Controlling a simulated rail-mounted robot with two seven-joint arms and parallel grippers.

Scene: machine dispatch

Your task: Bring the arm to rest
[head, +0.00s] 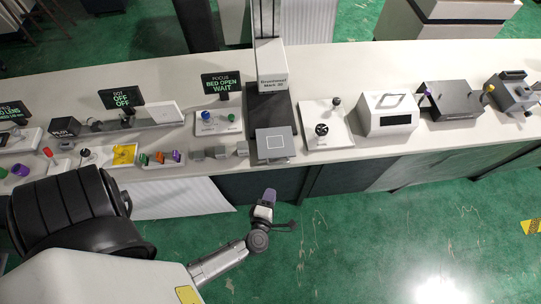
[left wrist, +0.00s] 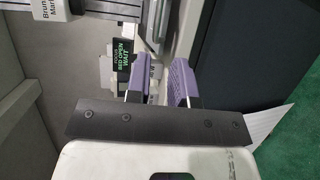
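My left arm reaches out over the green floor in front of the bench in the head view. Its gripper (head: 268,195), with purple fingers, is off the bench's front edge, below the grey square plate. In the left wrist view the two purple fingers (left wrist: 162,78) stand apart with nothing between them, so the gripper is open and empty. My right gripper is in neither view.
The long bench (head: 345,152) carries a press-like machine (head: 273,145), a white box (head: 389,115), a dark box (head: 452,100) and small coloured blocks (head: 166,157). Signs stand on it, one reading BED OPEN WAIT (head: 221,84). The floor (head: 370,235) at right is clear.

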